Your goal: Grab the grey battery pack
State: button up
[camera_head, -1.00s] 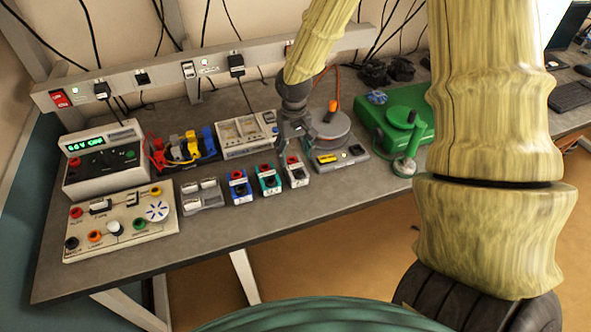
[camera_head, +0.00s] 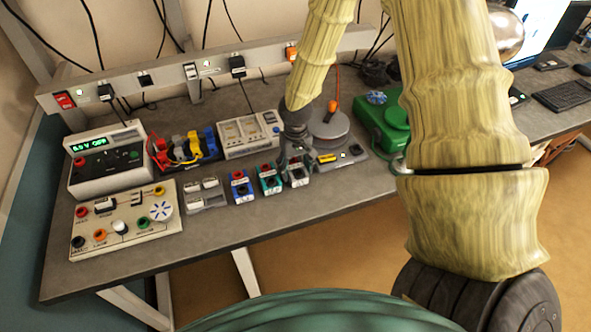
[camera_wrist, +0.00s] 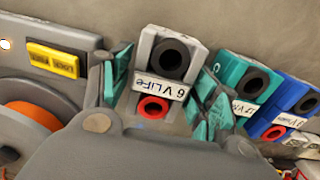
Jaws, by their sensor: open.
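The grey battery pack (camera_head: 298,178) stands on the bench at the right end of a row with a teal pack (camera_head: 270,182) and a blue pack (camera_head: 241,189). In the wrist view the grey pack (camera_wrist: 146,50) shows a black socket, a red socket and a label that seems to read "6 V LiFe". My gripper (camera_wrist: 162,88) is open, with one teal-padded finger on each side of the grey pack. I cannot tell whether the pads touch it. The right finger is close to the teal pack. In the head view my gripper (camera_head: 293,155) partly hides the grey pack.
A grey charger cradle (camera_head: 205,196) stands left of the packs. A device with a yellow label (camera_wrist: 55,60) and a round disc stands close on the other side. A power supply (camera_head: 108,160) and terminal panel (camera_head: 125,222) fill the left. Bench in front is clear.

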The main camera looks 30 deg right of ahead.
jog(key=c, duration=1)
jog(key=shift+r, duration=0.1)
